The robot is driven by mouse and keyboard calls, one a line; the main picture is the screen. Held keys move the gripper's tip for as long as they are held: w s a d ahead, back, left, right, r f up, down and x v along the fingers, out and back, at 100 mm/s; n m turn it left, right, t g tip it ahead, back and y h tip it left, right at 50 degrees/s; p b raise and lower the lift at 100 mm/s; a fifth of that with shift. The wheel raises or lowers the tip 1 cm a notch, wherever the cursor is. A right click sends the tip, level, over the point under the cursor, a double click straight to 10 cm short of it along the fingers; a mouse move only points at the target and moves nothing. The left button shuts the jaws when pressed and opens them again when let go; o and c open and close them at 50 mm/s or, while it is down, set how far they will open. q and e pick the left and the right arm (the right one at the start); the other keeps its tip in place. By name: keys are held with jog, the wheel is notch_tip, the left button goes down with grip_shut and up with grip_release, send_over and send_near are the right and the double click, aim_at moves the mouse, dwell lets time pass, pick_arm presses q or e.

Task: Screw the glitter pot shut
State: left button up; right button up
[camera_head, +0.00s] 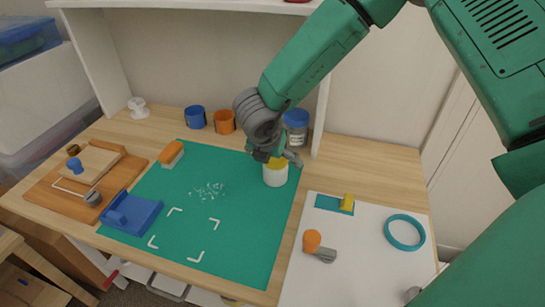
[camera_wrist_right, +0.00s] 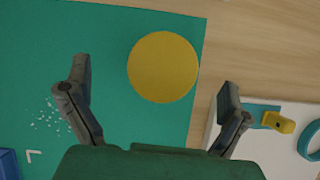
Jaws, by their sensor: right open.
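The glitter pot (camera_head: 275,178) is a white pot standing upright near the back right edge of the green mat. Its yellow lid (camera_wrist_right: 162,67) sits on top; I cannot tell how tightly it is screwed. In the head view the lid is partly hidden by my right gripper (camera_head: 277,158), which is just above the pot and points down. In the right wrist view the lid is a full yellow disc between and slightly beyond the open fingers, with a gap on each side. My left gripper is not in view.
The green mat (camera_head: 240,235) holds scattered white flecks (camera_head: 208,190), an orange-topped block (camera_head: 171,154) and a blue tray (camera_head: 130,213). Blue (camera_head: 195,118) and orange (camera_head: 224,122) cups and a blue-lidded jar (camera_head: 296,128) stand behind. A white sheet (camera_head: 365,255) with a teal ring (camera_head: 404,232) lies right.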

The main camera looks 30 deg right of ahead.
notch_tip(320, 180, up, 2)
jog(key=shift+r+p, duration=0.1)
jog(key=shift+p, duration=0.65)
jog(key=shift+w+a+r+p, duration=0.1)
jog(key=shift+a+r+p, duration=0.05)
jog(key=shift+r+p, duration=0.7)
jog(key=shift+a+r+p, duration=0.1)
jog(key=shift+r+p, duration=0.5)
jog(key=shift+r, duration=0.4)
